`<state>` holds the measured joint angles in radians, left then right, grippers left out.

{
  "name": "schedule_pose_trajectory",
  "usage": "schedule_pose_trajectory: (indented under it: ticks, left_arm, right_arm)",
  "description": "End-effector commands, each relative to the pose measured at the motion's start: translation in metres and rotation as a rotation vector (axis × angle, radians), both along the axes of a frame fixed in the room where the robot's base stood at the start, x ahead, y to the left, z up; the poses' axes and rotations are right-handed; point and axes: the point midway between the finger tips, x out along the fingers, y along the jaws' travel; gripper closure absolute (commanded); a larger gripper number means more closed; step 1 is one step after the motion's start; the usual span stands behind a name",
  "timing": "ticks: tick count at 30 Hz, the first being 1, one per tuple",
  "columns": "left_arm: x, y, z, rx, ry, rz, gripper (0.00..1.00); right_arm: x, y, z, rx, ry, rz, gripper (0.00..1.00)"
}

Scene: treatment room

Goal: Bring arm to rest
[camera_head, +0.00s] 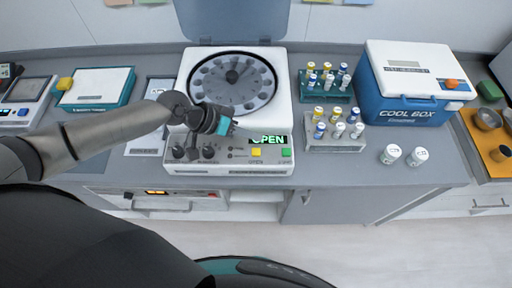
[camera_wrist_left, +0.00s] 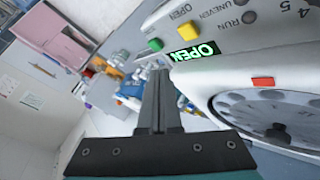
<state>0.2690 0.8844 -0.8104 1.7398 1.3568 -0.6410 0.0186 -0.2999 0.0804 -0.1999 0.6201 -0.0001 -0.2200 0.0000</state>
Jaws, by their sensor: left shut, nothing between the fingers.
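My left arm comes in from the left in the head view. My left gripper (camera_head: 226,126) is over the front left part of the centrifuge (camera_head: 281,168), above its control panel. Its fingers are shut with nothing between them, as the left wrist view also shows (camera_wrist_left: 160,105). The centrifuge lid (camera_head: 232,22) is raised, and its round rotor (camera_head: 262,84) is exposed. The display (camera_head: 269,140) reads OPEN. I cannot tell whether the gripper touches the panel. My right gripper is not in view.
Two racks of capped tubes (camera_head: 335,146) stand right of the centrifuge, with two white-lidded jars (camera_head: 391,154) in front. A blue cool box (camera_head: 400,107) stands at the back right. A teal-and-white box (camera_head: 97,88) lies at the left.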

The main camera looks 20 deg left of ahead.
Motion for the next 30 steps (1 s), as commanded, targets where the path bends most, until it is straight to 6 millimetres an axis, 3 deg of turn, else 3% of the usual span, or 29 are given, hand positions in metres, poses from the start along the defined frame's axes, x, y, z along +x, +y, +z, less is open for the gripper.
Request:
schedule_pose_trajectory:
  ticks: [20,23,30]
  left_arm:
    - [-0.001,-0.001,-0.001,0.000,0.000,-0.003,1.00]
    - [-0.011,-0.015,-0.002,0.000,-0.001,-0.038,1.00]
    - [-0.068,-0.077,0.000,0.063,-0.056,-0.203,1.00]
  right_arm:
    - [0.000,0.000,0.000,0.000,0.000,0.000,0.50]
    - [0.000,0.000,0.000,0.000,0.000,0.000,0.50]
    - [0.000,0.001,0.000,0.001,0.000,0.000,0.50]
